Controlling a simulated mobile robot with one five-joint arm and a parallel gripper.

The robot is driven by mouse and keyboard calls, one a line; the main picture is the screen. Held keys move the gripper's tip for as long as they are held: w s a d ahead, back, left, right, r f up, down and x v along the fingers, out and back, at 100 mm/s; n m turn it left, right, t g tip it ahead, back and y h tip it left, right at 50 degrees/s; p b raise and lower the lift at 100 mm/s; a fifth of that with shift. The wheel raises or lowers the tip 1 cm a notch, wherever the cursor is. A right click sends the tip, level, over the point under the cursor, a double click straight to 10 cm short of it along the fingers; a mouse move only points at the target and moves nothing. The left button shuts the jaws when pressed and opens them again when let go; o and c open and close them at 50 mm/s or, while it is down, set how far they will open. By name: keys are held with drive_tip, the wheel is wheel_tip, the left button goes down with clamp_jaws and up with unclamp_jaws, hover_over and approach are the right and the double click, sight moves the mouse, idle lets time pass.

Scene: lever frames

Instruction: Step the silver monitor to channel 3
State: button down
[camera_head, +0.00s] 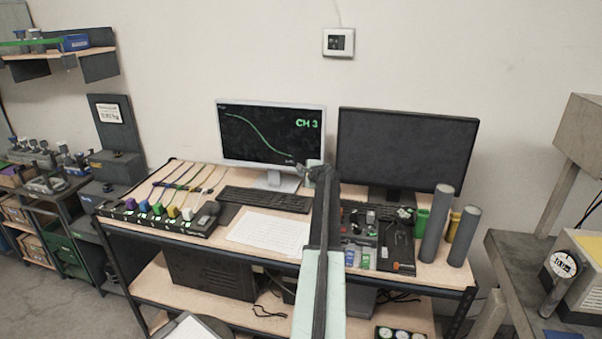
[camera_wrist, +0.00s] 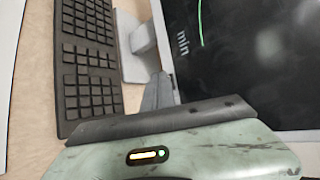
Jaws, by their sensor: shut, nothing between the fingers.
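The silver monitor (camera_head: 270,134) stands at the back of the desk, its dark screen lit with a green curve and the text "CH 3" at upper right. My gripper (camera_head: 303,168) is shut and empty at the monitor's lower right corner. In the wrist view, the dark fingers (camera_wrist: 158,92) reach the silver monitor's bezel edge (camera_wrist: 172,62). I cannot tell whether they touch it. Any button there is hidden behind my gripper. The monitor's stand (camera_wrist: 137,45) shows beside the fingers.
A black monitor (camera_head: 405,148) stands to the right, switched off. A keyboard (camera_head: 265,199) and paper sheet (camera_head: 268,231) lie in front of the silver monitor. A switch box with coloured plugs (camera_head: 160,218) is at left. Grey cylinders (camera_head: 436,225) stand at the right edge.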

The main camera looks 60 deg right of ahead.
drive_tip(key=shift+s+a, duration=0.2)
drive_tip(key=shift+a, duration=0.4)
drive_tip(key=shift+a, duration=0.1)
drive_tip(key=a, duration=0.1)
drive_tip(key=s+a, duration=0.1)
drive_tip(key=a, duration=0.2)
drive_tip(key=shift+s+a, duration=0.25)
drive_tip(key=shift+a, duration=0.05)
drive_tip(key=shift+w, duration=0.1)
idle(0.4)
